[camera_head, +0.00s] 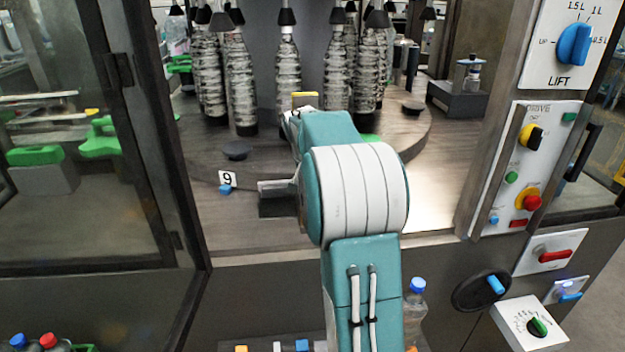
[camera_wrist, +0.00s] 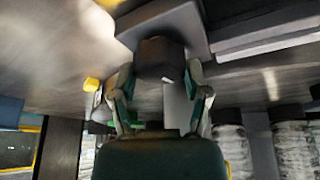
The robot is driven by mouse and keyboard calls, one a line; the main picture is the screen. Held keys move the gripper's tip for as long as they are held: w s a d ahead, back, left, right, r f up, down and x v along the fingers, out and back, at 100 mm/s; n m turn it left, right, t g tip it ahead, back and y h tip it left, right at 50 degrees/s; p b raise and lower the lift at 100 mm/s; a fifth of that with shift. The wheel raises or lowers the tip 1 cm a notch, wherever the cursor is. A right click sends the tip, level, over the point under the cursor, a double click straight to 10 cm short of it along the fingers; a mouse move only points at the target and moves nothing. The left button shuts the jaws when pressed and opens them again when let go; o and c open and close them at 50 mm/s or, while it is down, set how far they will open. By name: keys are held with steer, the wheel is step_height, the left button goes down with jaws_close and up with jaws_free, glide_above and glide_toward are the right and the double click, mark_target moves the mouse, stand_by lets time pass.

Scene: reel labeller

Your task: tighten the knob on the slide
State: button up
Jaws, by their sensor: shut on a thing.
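The dark knob (camera_wrist: 162,58) sits between the two fingertips of my gripper (camera_wrist: 161,80) in the wrist view. My gripper is shut on it, one finger on each side. The knob stands against a grey block (camera_wrist: 190,22), which looks like the slide. In the head view my teal and white arm hides the knob and the fingers. A grey metal block (camera_head: 275,188) shows just left of my arm there; whether it is part of the same slide I cannot tell.
Several clear bottles (camera_head: 242,85) hang around the round table behind my arm. A number 9 tag (camera_head: 227,179) stands left of the arm. A control panel (camera_head: 520,165) with knobs and buttons is at right. A dark door frame (camera_head: 165,150) stands at left.

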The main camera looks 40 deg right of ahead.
steer(key=shift+f+m+g, duration=0.2)
steer(key=shift+m+g, duration=0.3)
steer(key=shift+m, duration=0.7)
steer(key=o, duration=1.1)
steer(key=shift+o, duration=0.2)
steer(key=shift+r, duration=0.1)
steer(key=v, duration=1.2)
steer(key=shift+w+a, duration=0.15)
steer(key=shift+a, duration=0.1)
